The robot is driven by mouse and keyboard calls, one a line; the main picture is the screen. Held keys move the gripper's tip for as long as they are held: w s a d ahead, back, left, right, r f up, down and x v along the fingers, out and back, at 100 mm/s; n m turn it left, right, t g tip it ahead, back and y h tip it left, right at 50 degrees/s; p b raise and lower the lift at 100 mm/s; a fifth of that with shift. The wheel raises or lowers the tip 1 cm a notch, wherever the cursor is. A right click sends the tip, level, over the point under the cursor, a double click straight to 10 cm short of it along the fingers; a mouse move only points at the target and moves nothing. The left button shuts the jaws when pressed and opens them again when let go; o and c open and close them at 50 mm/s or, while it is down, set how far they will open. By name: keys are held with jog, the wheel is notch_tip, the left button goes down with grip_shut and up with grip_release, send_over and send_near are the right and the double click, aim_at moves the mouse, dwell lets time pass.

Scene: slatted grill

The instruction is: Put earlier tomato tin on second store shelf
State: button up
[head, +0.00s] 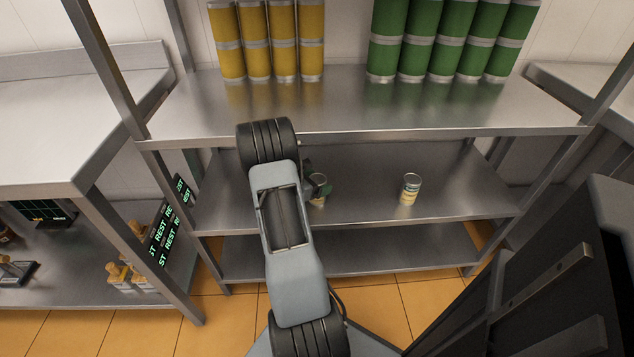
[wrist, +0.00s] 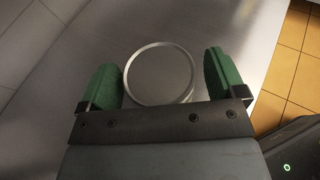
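A small tin (head: 318,181) stands on the rack's middle shelf (head: 360,207), with its lid (wrist: 161,74) between my gripper's green fingers in the wrist view. My gripper (wrist: 165,77) is open around it. The left finger is very near or touching the lid's edge, and a narrow gap shows at the right finger. In the head view my arm and fingers hide part of this tin. A second small tin (head: 411,188) with a pale label stands upright to the right on the same shelf. I cannot read either label, so which is tomato is unclear.
The shelf above (head: 350,105) holds yellow tins (head: 268,45) at left and green tins (head: 450,40) at right, with its front bare. The bottom shelf (head: 350,250) looks empty. Rack posts (head: 105,75) and a left counter (head: 60,120) stand close by.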

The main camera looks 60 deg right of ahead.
jog(key=shift+r, duration=0.1)
jog(key=shift+a+r, duration=0.15)
jog(key=shift+r, duration=0.05)
jog(key=p+v, duration=0.2)
jog(key=v, duration=1)
jog(key=s+a+r+m+t+y, duration=0.1)
jog(key=a+r+m+y, duration=0.3)
jog(key=a, duration=0.6)
jog(key=s+a+r+m+t+y, duration=0.2)
jog(key=a+r+m+t+y, duration=0.2)
jog(key=a, duration=0.7)
jog(key=s+a+r+m+t+y, duration=0.1)
jog(key=a+r+m+t+y, duration=0.2)
jog(key=a, duration=0.8)
notch_tip(320, 180, up, 3)
jog(key=m+y, duration=0.2)
jog(key=m, duration=0.1)
jog(key=shift+s+y, duration=0.25)
jog(key=shift+y, duration=0.05)
jog(key=shift+a, duration=0.15)
